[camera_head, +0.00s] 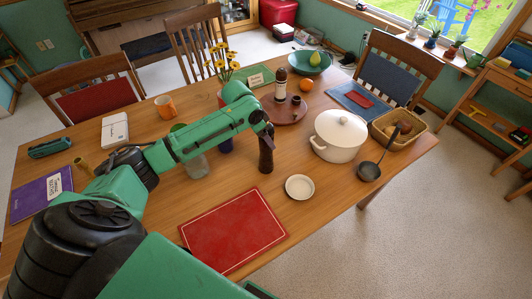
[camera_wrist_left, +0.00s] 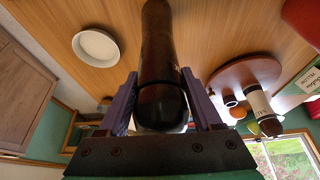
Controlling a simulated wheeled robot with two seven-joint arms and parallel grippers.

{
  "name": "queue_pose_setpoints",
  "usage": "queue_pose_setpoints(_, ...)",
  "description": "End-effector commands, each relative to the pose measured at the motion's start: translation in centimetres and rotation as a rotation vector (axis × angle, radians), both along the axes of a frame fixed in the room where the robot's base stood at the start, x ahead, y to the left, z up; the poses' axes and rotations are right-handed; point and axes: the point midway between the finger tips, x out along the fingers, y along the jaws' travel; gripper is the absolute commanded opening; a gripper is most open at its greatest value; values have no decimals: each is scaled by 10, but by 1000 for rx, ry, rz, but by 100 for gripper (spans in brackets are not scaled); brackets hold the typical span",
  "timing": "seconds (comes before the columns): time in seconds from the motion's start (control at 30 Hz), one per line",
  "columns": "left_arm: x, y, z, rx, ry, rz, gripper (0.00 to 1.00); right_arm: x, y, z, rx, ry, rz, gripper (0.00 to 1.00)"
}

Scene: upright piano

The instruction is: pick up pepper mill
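The dark brown pepper mill (camera_head: 266,157) stands about upright near the middle of the wooden table, and I cannot tell if its base touches the wood. My left gripper (camera_head: 265,130) is at its upper part, coming from above and the left. In the left wrist view the mill (camera_wrist_left: 160,50) lies between the two purple-grey fingers of my left gripper (camera_wrist_left: 160,78). The fingers sit close against both sides, with no clear gap, and the rounded top is near the palm. My right gripper is not in view.
A white lidded pot (camera_head: 338,138) is right of the mill, with a black ladle (camera_head: 372,168) beyond it. A white dish (camera_head: 299,187) and red placemat (camera_head: 235,228) lie in front. A round wooden tray (camera_head: 290,115) with a bottle is behind. A glass jar (camera_head: 197,165) is left.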

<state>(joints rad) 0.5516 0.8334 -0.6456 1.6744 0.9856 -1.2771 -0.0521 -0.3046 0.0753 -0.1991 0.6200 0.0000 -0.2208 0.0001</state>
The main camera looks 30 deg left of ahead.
Motion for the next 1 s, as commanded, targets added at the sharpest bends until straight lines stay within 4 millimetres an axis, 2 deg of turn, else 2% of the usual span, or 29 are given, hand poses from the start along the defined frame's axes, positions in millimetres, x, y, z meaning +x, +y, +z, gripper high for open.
queue_pose_setpoints(0.03,0,0,0,0,0,0,43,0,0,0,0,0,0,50)
queue_pose_setpoints(0.13,0,0,0,0,0,0,4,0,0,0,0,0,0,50)
queue_pose_setpoints(0.17,0,0,0,0,0,0,0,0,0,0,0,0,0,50)
queue_pose_setpoints(0.5,1,0,3,-1,-3,0,0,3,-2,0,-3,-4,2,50)
queue_pose_setpoints(0.67,2,1,18,0,-6,0,0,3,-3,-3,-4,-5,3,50)
queue_pose_setpoints(0.77,2,0,40,-1,-9,1,0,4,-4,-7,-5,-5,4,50)
queue_pose_setpoints(0.83,2,0,61,0,-11,-1,0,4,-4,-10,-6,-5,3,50)
queue_pose_setpoints(1.0,2,0,128,-1,-13,-1,0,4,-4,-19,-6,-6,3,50)
